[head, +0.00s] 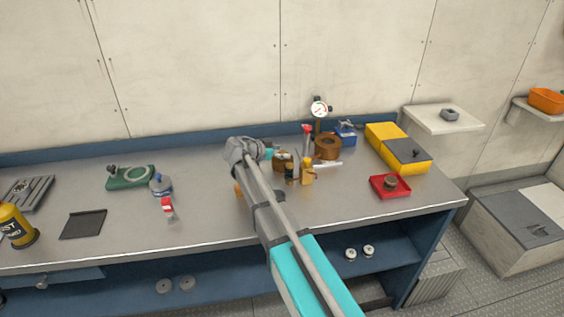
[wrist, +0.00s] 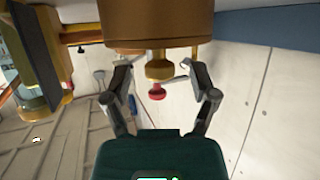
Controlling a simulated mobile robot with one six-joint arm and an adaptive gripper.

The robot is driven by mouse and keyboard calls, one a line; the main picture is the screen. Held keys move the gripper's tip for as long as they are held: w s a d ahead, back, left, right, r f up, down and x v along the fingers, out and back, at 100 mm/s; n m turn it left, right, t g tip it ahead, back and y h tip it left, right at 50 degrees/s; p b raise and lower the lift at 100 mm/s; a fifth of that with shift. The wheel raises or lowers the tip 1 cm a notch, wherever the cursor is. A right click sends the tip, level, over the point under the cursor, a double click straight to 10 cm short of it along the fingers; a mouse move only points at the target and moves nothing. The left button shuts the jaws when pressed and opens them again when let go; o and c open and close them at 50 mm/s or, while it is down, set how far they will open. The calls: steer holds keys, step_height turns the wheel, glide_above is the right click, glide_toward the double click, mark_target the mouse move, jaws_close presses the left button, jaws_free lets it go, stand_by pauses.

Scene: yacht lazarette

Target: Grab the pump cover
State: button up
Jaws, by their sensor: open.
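My gripper (wrist: 158,68) is open, with its two fingers spread apart in the wrist view. A large brown-bronze round body (wrist: 157,22) fills the top of that view, just beyond the fingertips. A small brass part (wrist: 159,70) and a red knob (wrist: 157,92) show between the fingers; I see no finger closed on them. In the head view my gripper (head: 269,154) is partly hidden by my arm, beside a bronze-brown object (head: 281,161) on the bench. I cannot tell for certain which piece is the pump cover.
Close to the right stand amber bottles (head: 307,173), a brown ring-shaped piece (head: 327,147), a gauge (head: 319,109) and a red-topped bottle (head: 307,133). A red tray (head: 376,189) and yellow case (head: 384,135) lie farther right. The bench's (head: 215,205) front middle is fairly clear.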

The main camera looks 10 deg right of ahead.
jaws_close()
steer(key=shift+r, duration=0.2)
stand_by(0.5)
step_height(320, 180, up, 2)
steer(key=p, duration=0.2)
steer(key=shift+p, duration=0.3)
steer(key=s+d+r+p, duration=0.1)
steer(key=s+r+p, duration=0.9)
steer(key=s, duration=0.4)
steer(key=shift+d+r, duration=0.3)
steer(key=shift+d, duration=0.05)
